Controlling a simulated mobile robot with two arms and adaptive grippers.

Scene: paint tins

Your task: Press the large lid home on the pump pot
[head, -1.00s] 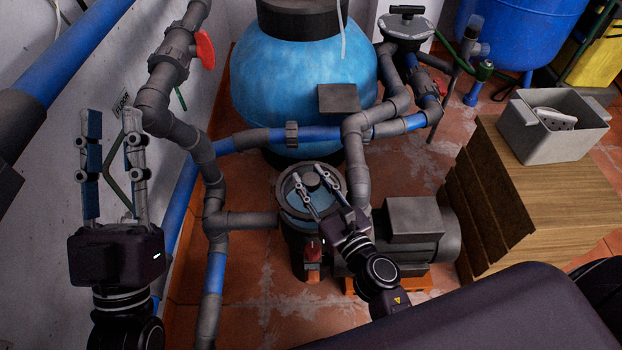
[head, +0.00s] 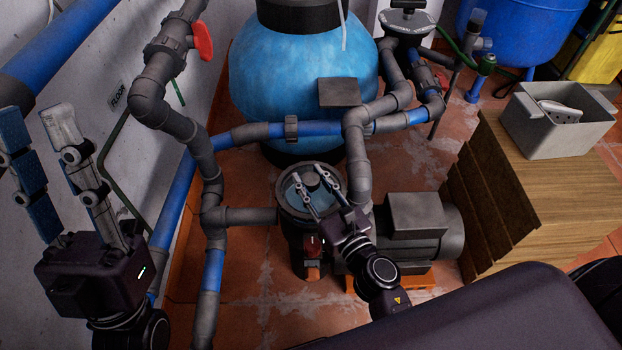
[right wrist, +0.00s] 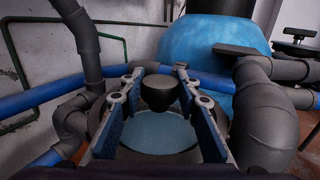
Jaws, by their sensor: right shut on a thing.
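The pump pot (head: 296,235) stands low in the middle of the head view, in front of the blue tank. The large lid (head: 293,193), clear bluish with a dark round knob, lies at the pot's mouth; in the right wrist view the lid (right wrist: 160,132) fills the space between my fingers. My right gripper (head: 314,183) reaches in from the lower right and is shut on the lid's knob (right wrist: 158,92). Whether the lid sits flush in the rim cannot be told. My left gripper (head: 38,125) is raised at the left, open and empty, away from the pot.
Grey and blue pipes (head: 205,165) stand left of the pot, and a pipe (head: 357,150) rises close behind its right side. A pump motor (head: 415,220) sits right of it. A wooden box (head: 545,190) carries a grey bin (head: 555,135). Floor tiles in front are clear.

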